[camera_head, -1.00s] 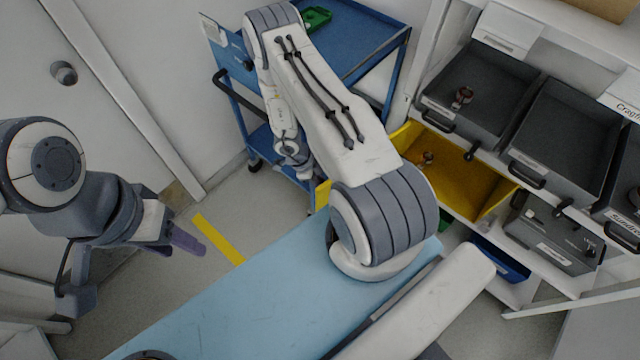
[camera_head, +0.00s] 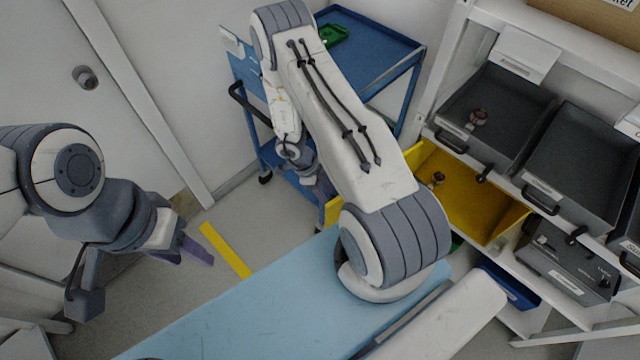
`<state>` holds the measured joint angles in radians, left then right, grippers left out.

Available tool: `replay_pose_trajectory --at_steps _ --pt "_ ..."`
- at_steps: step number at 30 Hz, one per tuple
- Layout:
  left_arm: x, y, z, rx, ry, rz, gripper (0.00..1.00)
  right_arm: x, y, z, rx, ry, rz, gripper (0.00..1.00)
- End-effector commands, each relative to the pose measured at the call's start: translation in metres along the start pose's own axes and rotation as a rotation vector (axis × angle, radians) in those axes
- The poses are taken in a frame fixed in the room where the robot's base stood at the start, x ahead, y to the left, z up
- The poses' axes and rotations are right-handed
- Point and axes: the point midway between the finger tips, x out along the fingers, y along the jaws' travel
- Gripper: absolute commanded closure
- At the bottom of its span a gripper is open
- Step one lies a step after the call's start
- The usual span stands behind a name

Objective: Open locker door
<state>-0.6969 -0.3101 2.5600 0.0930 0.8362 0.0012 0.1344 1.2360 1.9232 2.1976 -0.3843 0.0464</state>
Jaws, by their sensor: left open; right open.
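A pale grey door (camera_head: 45,130) with a round metal knob (camera_head: 85,77) stands at the left. I cannot tell for sure that it is the locker door; it looks shut. My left gripper (camera_head: 140,272) is open and empty, its two fingers spread over the floor below the knob and apart from the door. My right arm reaches up the middle and folds down beside the blue cart. My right gripper (camera_head: 318,182) is low by the cart, open, its fingers mostly hidden behind my arm.
A blue cart (camera_head: 375,45) with a green tray stands at the back. To the right, a white shelf holds grey bins (camera_head: 575,150), a yellow bin (camera_head: 470,200) and a grey box (camera_head: 565,262). A yellow strip (camera_head: 225,250) marks the floor. Free floor lies between door and cart.

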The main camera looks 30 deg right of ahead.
Motion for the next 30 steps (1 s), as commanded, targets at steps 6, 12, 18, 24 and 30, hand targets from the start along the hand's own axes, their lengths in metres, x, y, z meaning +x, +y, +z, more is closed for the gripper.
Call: replay_pose_trajectory --at_steps 6,12,18,24,30 --pt "0.001 0.0 0.0 0.0 0.0 0.0 0.5 -0.043 0.0 0.001 0.0 -0.002 -0.002 0.55" --pt "0.001 0.0 0.0 0.0 0.0 0.0 0.5 -0.062 0.0 0.001 -0.002 0.0 -0.001 0.55" --pt "0.001 0.0 0.0 0.0 0.0 0.0 0.5 -0.064 0.0 0.0 -0.002 0.001 0.001 0.55" --pt "0.001 0.0 0.0 0.0 0.0 0.0 0.5 -0.064 0.0 0.0 -0.001 0.001 0.0 0.55" --pt "0.001 0.0 0.0 0.0 0.0 0.0 0.5 -0.065 -0.001 0.001 -0.006 -0.002 -0.004 0.55"
